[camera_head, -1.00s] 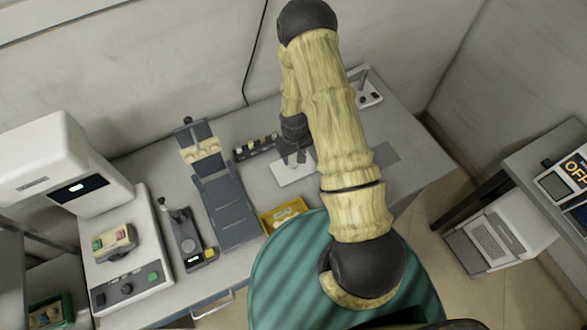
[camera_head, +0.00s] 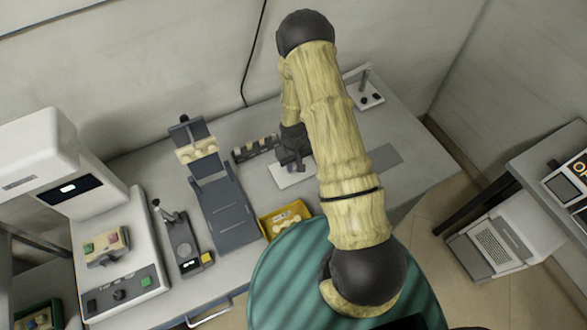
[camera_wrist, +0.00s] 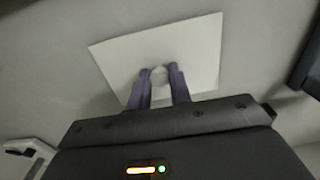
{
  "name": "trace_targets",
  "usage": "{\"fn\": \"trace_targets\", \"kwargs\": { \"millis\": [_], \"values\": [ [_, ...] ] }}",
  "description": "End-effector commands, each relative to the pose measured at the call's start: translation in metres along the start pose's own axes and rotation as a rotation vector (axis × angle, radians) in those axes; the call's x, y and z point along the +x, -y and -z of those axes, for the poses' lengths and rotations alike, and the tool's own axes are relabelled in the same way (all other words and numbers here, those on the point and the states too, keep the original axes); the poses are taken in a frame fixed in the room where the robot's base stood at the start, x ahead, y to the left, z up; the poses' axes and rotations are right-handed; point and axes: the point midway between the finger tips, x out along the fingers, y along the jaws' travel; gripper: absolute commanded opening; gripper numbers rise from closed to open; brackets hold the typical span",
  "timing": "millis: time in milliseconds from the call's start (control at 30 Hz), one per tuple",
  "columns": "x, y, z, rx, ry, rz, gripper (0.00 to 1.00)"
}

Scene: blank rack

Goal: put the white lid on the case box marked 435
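My gripper (camera_wrist: 160,73) points down over a flat white square (camera_wrist: 120,62) on the table, which also shows in the head view (camera_head: 281,179). Its two dark fingers are close together with a small white rounded piece (camera_wrist: 160,76) between the tips. They appear shut on it. I cannot tell whether this piece is the white lid, or whether it rests on the square or is lifted. I can read no 435 marking in either view, so I cannot pick out the case box. In the head view my arm hides part of the square.
A yellow tray (camera_head: 266,230) with several round pieces lies in front of the square. A small dark rack (camera_head: 257,148) stands behind left. A grey stepped fixture (camera_head: 228,212) and a white machine (camera_head: 125,275) stand to the left. A stand (camera_head: 370,100) is at the back right.

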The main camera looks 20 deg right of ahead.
Motion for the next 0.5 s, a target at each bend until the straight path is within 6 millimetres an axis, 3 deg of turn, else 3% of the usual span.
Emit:
{"fn": "trace_targets", "kwargs": {
  "millis": [233,500],
  "values": [
    [0.0,0.0,-0.002,0.001,0.004,0.0,0.0],
    [-0.023,0.0,-0.001,0.001,0.003,0.0,0.0]
  ]
}}
